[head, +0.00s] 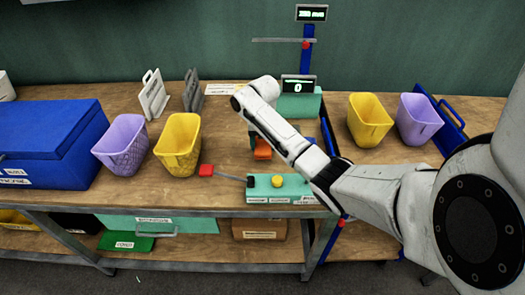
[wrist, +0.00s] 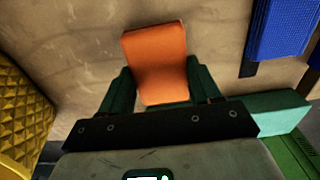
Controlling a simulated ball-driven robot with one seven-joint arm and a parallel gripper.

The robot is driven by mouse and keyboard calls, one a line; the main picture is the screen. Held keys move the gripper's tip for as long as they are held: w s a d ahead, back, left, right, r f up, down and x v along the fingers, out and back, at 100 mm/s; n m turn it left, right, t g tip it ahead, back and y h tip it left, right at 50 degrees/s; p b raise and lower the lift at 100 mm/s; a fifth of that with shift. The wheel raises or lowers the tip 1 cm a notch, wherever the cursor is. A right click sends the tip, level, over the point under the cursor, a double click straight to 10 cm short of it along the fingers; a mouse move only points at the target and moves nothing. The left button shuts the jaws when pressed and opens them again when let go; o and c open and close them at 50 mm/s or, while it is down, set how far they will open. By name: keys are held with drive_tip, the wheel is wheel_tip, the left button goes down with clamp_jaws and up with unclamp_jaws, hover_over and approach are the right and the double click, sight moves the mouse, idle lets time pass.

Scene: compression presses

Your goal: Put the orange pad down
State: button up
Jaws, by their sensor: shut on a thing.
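The orange pad (wrist: 157,58) is between the two dark green fingers of my gripper (wrist: 156,90) in the wrist view. My gripper is shut on it, with a finger against each side. Most of the pad sticks out beyond the fingertips, over the wooden table top. In the head view the pad (head: 262,149) shows as a small orange patch below my wrist, in front of the teal press (head: 300,105). My arm hides part of the press and of the table there. I cannot tell whether the pad touches the table.
A teal control box (head: 281,189) with a yellow button and a red-tipped lever stands at the front edge. A yellow bin (head: 178,145) and a lilac bin (head: 121,145) stand left, beside a blue box (head: 45,140). Another yellow bin (head: 368,119) and lilac bin (head: 417,119) stand right.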

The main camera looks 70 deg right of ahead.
sight(263, 145)
drive_tip(key=shift+w+d+f, duration=0.1)
drive_tip(key=shift+w+f, duration=0.05)
drive_tip(key=shift+f, duration=1.55)
drive_tip(key=shift+f, duration=0.15)
drive_tip(key=o, duration=1.2)
wheel_tip(263, 145, up, 12)
drive_tip(key=shift+r, duration=0.15)
